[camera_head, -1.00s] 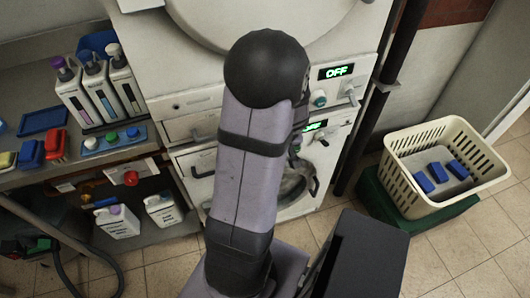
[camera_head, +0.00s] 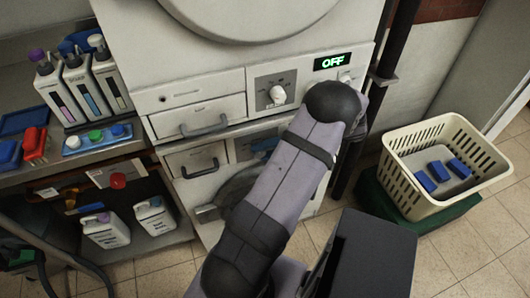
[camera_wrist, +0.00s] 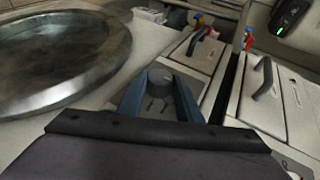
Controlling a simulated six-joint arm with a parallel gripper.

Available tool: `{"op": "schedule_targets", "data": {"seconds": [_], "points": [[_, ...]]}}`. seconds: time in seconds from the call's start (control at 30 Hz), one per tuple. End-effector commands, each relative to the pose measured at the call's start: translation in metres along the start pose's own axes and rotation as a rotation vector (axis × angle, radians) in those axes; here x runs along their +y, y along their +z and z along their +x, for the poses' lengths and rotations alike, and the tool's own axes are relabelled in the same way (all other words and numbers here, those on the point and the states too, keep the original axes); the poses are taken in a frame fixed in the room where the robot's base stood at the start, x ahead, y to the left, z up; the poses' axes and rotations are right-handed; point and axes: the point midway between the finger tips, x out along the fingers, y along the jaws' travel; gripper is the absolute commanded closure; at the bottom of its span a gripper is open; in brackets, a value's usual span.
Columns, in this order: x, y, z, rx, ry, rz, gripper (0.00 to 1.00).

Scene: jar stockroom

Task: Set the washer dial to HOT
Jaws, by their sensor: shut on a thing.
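My gripper (camera_wrist: 160,82) shows two blue fingers in the wrist view, closed on the sides of a dark round dial (camera_wrist: 160,77) on a light panel. Small dark marks show on the panel by the dial; I cannot read its setting. In the head view a blue part of my gripper (camera_head: 265,145) shows at the lower machine's control panel (camera_head: 240,150). My arm hides the rest of that panel and its display. The lower machine's round door (camera_head: 232,190) is partly covered by my arm.
The upper machine has a pale knob (camera_head: 277,95) and a green OFF display (camera_head: 332,62). Drawers with handles (camera_head: 204,126) lie left of the panels. A shelf with bottles (camera_head: 84,88) stands at left. A cream basket (camera_head: 400,180) with blue blocks stands at right.

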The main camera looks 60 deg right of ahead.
Motion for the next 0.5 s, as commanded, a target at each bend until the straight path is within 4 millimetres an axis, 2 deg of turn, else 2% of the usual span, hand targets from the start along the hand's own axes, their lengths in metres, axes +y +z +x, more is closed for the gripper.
{"op": "schedule_targets", "data": {"seconds": [0.07,0.5], "points": [[0.0066,0.0005,0.0017,-0.002,-0.060,0.028,0.91],[0.0085,0.0002,0.0021,-0.013,-0.283,0.116,0.91]]}}
